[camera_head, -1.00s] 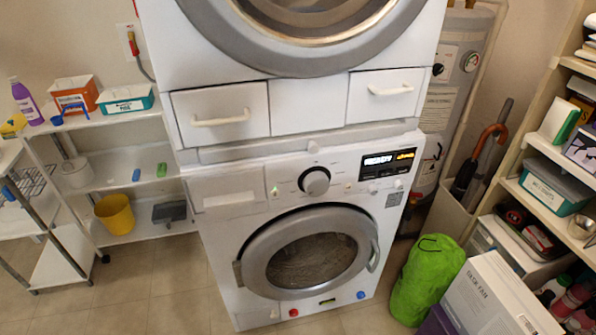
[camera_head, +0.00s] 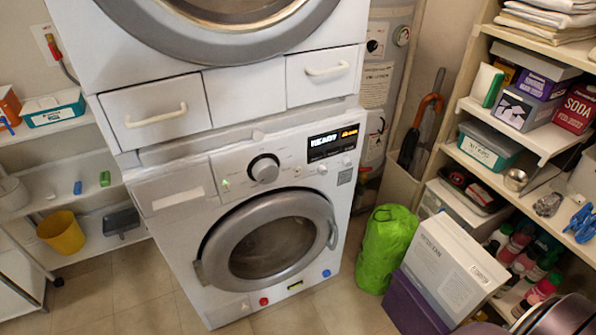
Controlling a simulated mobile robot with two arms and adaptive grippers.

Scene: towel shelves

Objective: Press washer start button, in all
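The white washer (camera_head: 185,262) stands on the floor under a second stacked machine (camera_head: 75,40). Its round door (camera_head: 270,245) is shut, with a grey rim. The control panel has a dial (camera_head: 264,169), a lit display (camera_head: 333,141) and small round buttons (camera_head: 322,169) under the display. I cannot read which button is the start button. Neither of my grippers is in view.
A green bag (camera_head: 385,248) stands right of the washer, beside a white box (camera_head: 450,262) on a purple box (camera_head: 405,305). Loaded shelves (camera_head: 545,147) fill the right side. A white rack with a yellow bucket (camera_head: 61,232) stands left. Tiled floor (camera_head: 140,297) shows in front.

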